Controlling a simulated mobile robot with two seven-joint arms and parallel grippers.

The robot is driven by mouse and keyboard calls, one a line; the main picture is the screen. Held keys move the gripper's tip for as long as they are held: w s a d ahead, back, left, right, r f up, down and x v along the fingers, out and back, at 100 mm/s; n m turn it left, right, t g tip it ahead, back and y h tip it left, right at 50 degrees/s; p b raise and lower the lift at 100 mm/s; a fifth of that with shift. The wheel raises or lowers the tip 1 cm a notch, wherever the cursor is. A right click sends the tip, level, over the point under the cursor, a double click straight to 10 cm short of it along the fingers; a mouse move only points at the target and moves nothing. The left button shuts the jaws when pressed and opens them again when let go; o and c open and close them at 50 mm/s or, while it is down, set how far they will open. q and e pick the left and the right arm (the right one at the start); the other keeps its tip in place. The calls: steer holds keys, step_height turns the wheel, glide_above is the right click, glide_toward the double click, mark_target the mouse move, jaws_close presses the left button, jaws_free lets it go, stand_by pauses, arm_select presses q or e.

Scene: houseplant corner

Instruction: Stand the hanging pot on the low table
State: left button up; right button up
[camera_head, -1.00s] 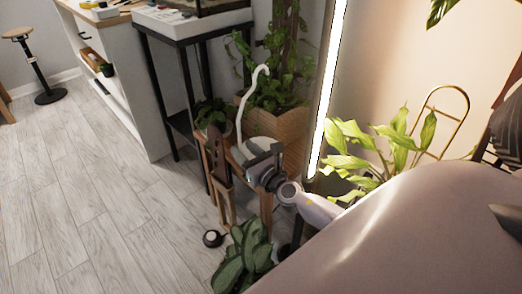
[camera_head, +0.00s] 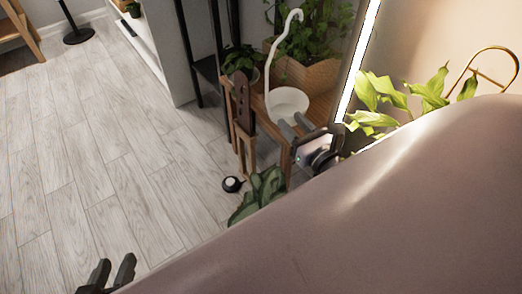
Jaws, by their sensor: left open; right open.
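The hanging pot (camera_head: 290,101) is a white bowl with a tall, curved white hook. It appears to stand upright on the low wooden table (camera_head: 284,150). My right gripper (camera_head: 294,125) is open at the near side of the pot, its fingers pointing toward it and overlapping its near rim in the picture. I cannot tell whether they touch it. Nothing shows between the fingers. My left gripper (camera_head: 114,269) is open and empty at the bottom left, over the floor and far from the pot.
A leafy potted plant (camera_head: 241,61) is left of the hanging pot, and a wooden planter (camera_head: 317,77) is behind it. A dark wooden upright (camera_head: 242,107) stands at the table's left. A broad-leaved plant (camera_head: 260,192) is in front.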

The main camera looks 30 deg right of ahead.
arm_select(q)
steer(key=shift+r, duration=0.1)
arm_select(e)
steer(key=s+a+m+g+y, duration=0.3)
steer(key=s+a+m, duration=0.2)
steer(key=a+m, duration=0.5)
steer(key=s+a+f+m+g+y, duration=0.1)
steer(key=s+a+m+g+y, duration=0.2)
steer(key=a+m, duration=0.8)
steer(key=s+m, duration=0.2)
steer(key=m, duration=0.9)
steer(key=shift+f, duration=0.15)
steer(key=shift+s, duration=0.1)
